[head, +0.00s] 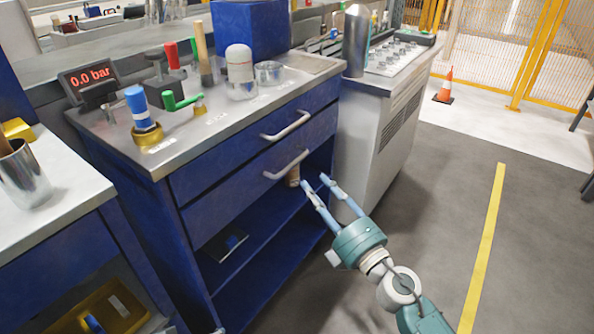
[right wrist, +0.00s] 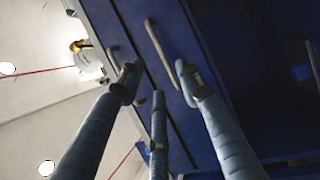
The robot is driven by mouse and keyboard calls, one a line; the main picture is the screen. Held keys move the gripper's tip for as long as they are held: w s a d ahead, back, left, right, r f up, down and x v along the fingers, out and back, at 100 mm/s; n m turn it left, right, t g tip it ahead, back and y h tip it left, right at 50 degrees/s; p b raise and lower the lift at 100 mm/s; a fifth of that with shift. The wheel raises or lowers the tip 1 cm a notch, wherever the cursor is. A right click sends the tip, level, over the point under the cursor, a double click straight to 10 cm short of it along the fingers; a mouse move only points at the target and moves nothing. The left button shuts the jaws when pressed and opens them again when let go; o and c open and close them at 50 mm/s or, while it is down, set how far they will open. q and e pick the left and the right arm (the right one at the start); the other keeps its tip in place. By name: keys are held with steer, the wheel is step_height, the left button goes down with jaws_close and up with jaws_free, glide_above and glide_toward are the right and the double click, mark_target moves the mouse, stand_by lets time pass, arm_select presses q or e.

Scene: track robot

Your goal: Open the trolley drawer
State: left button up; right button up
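The blue trolley (head: 183,183) has a grey top and two drawers, one above the other, both looking closed. The upper drawer has a pale bar handle (head: 286,126); the lower drawer has a similar handle (head: 287,165). My right gripper (head: 311,181) is just right of and slightly below the lower handle, its fingers spread and pointing at the trolley. In the right wrist view the open gripper (right wrist: 158,78) faces a bar handle (right wrist: 160,42), which shows beyond and between the fingertips; I see no grip on it. My left gripper is not seen.
Fittings, a pressure display (head: 88,78) and a glass jar (head: 240,72) stand on the trolley top. Open shelves lie below the drawers. A white cabinet (head: 362,130) adjoins on the right. Grey floor (head: 430,200) is clear, with an orange cone (head: 445,86) farther back.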

mark_target(294, 163)
steer(key=x, duration=0.8)
steer(key=shift+w+a, duration=0.15)
steer(key=shift+w, duration=0.15)
steer(key=shift+w+a, duration=0.2)
steer(key=shift+w, duration=0.15)
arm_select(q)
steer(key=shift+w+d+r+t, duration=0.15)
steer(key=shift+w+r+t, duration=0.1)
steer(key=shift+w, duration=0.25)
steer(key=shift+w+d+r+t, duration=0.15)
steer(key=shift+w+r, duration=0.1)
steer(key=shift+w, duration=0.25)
arm_select(e)
jaws_close()
